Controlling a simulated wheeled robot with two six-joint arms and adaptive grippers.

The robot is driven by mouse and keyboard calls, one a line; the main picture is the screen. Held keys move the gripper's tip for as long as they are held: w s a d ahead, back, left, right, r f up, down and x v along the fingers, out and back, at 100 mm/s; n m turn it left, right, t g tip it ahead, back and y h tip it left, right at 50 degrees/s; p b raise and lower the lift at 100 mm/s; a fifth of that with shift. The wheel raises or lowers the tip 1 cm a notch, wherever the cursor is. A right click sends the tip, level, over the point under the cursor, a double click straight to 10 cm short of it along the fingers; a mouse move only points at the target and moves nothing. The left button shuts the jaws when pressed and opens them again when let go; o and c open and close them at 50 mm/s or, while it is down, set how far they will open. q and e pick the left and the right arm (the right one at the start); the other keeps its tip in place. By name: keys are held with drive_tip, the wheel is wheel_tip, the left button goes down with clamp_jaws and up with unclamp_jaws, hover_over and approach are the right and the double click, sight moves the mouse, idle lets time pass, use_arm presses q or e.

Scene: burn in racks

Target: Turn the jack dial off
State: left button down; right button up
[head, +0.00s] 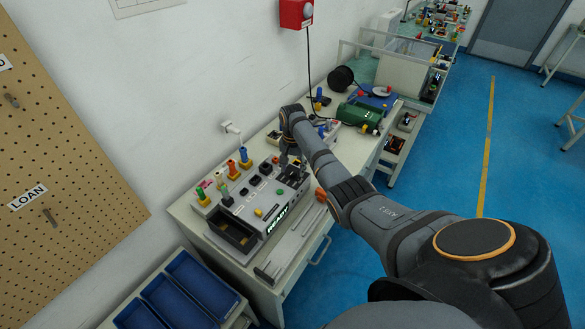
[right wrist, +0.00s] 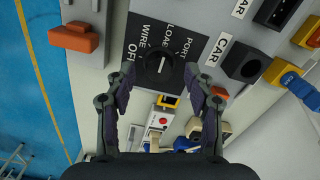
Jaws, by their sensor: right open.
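The black jack dial (right wrist: 158,66) sits on a black plate on the grey test panel (right wrist: 110,20). Its short white mark runs up and down in the right wrist view. The words OFF, WIRE, LOAD and PORT are printed around it, and I cannot tell which one the mark picks out. My right gripper (right wrist: 158,82) is open and empty, with one fingertip on either side of the dial and a gap on both sides. In the head view my right gripper (head: 291,161) is over the far right part of the panel (head: 276,208) and largely covers the dial.
An orange block (right wrist: 76,38) and a black CAR socket (right wrist: 244,62) flank the dial. Colourful plugs (head: 233,168) stand along the panel's back. A green box (head: 358,115) lies farther along the bench. Blue bins (head: 178,292) are at lower left.

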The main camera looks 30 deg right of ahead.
drive_tip(key=shift+s+f, duration=0.1)
drive_tip(key=shift+f, duration=0.3)
use_arm(q)
drive_tip(key=shift+w+r, duration=0.1)
drive_tip(key=shift+w, duration=0.15)
use_arm(e)
clamp_jaws()
use_arm(q)
drive_tip(key=shift+s, duration=0.25)
